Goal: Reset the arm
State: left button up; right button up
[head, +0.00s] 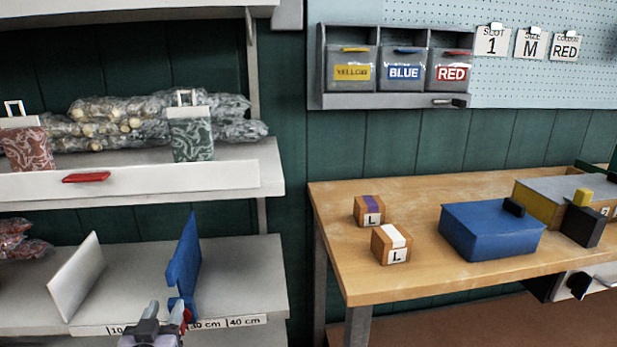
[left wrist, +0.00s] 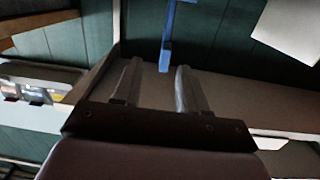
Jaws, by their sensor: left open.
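My left gripper (head: 158,325) is at the bottom of the head view, in front of the lower shelf's marked edge. In the left wrist view its two fingers (left wrist: 155,88) are apart with nothing between them. A blue upright divider (head: 184,262) stands on the lower shelf just beyond the gripper. It also shows in the left wrist view (left wrist: 168,38), past the fingertips and apart from them. My right gripper is not in view.
The lower shelf (head: 268,275) also bears a white divider (head: 77,276). The upper shelf (head: 230,172) holds wrapped bundles and tagged packets. On the right, the wooden table (head: 370,285) carries two small boxes marked L and a blue box (head: 490,232). Labelled bins (head: 403,72) hang above.

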pick_arm(q)
jog(key=s+d+f+m+g+h+p, duration=0.1)
jog(key=s+d+f+g+p, duration=0.1)
jog(key=s, duration=0.6)
jog(key=s+d+f+m+g+h+p, duration=0.1)
jog(key=s+d+f, duration=0.3)
jog(key=s, duration=0.4)
jog(key=s+d+f+m+g+h+p, duration=0.2)
jog(key=s+d+f+g+h+p, duration=0.1)
jog(key=s, duration=0.5)
jog(key=d+p, duration=0.1)
jog(key=d, duration=0.1)
jog(key=shift+s+d+f, duration=0.25)
jog(key=shift+d+f, duration=0.05)
